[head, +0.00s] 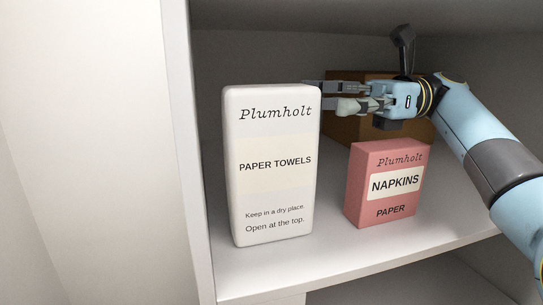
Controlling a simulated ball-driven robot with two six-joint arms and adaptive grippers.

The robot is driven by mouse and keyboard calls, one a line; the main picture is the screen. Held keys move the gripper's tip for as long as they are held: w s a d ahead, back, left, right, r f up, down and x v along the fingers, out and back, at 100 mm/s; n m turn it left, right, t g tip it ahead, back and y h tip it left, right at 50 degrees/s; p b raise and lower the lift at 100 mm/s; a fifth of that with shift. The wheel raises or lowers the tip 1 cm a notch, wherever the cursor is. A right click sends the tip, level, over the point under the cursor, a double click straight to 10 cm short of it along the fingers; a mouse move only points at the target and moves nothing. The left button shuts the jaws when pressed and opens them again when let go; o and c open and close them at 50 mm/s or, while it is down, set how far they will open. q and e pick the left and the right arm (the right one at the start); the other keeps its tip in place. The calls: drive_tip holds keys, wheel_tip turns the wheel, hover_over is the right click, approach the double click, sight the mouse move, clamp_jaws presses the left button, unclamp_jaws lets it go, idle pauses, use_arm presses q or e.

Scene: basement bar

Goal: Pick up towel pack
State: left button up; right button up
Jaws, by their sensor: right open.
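The towel pack (272,190) is a tall white box labelled "Plumholt PAPER TOWELS". It stands upright on the shelf at the left of the head view. My right gripper (318,96) is open and comes in from the right at the height of the pack's upper part. Its fingertips are at the pack's upper right edge, and one tip seems partly hidden behind the pack. I cannot tell whether they touch it. My left gripper is not in view.
A pink napkins box (387,190) stands on the shelf (335,245) right of the pack, below my right gripper. A brown box (345,128) stands behind the gripper. A white side panel (190,170) bounds the shelf on the left, and a board (300,12) lies overhead.

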sight(280, 102)
drive_tip(key=shift+s+a+r, duration=0.15)
drive_tip(key=shift+s+a, duration=0.25)
drive_tip(key=shift+a, duration=0.65)
drive_tip(key=shift+a+p, duration=0.35)
drive_tip(key=shift+p, duration=0.15)
drive_tip(key=p+x, duration=0.2)
drive_tip(key=x, duration=0.1)
drive_tip(key=shift+a, duration=0.35)
drive_tip(key=shift+s+a, duration=0.15)
drive_tip(key=shift+a, duration=0.3)
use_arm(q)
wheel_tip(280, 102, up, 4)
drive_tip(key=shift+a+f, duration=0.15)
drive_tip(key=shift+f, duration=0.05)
use_arm(e)
drive_tip(key=shift+d, duration=0.15)
drive_tip(key=shift+c, duration=0.3)
